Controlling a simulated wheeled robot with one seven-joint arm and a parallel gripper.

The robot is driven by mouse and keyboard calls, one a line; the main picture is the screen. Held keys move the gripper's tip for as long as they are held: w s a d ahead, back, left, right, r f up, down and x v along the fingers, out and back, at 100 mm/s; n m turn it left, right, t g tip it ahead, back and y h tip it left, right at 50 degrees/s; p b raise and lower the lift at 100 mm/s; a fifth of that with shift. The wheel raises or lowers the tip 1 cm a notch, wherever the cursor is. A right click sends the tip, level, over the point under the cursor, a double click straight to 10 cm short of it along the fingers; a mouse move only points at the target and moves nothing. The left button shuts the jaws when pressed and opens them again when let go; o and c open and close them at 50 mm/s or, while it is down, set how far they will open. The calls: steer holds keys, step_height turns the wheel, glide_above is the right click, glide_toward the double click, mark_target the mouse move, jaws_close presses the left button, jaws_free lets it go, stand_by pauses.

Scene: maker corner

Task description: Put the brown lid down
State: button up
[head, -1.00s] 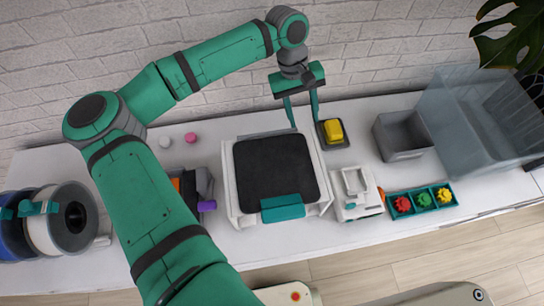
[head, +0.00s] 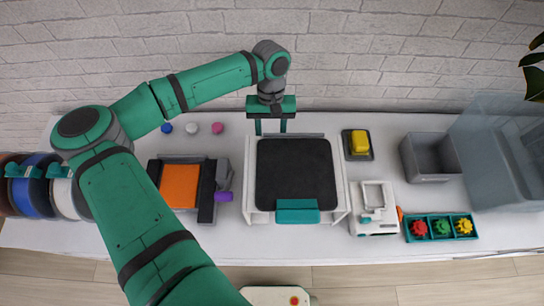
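I see no brown lid that I can make out in the head view. My gripper (head: 271,134) is at the back of the bench, just behind the white-framed machine with a black plate (head: 295,172). Its two teal fingers point down and stand apart, with nothing visible between them. The fingertips are close to the machine's rear edge, and I cannot tell whether they touch it.
A yellow block (head: 360,141) sits on a dark tray, beside an open grey bin (head: 430,178) and a large clear box (head: 482,165). A teal tray of gears (head: 440,239) is front right. An orange-topped machine (head: 180,186) and small pucks (head: 191,128) are left. Spools (head: 38,205) stand far left.

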steer(key=x, duration=0.4)
steer(key=shift+d+f, duration=0.1)
steer(key=shift+f, duration=0.35)
jaws_close()
steer(key=shift+r, duration=0.15)
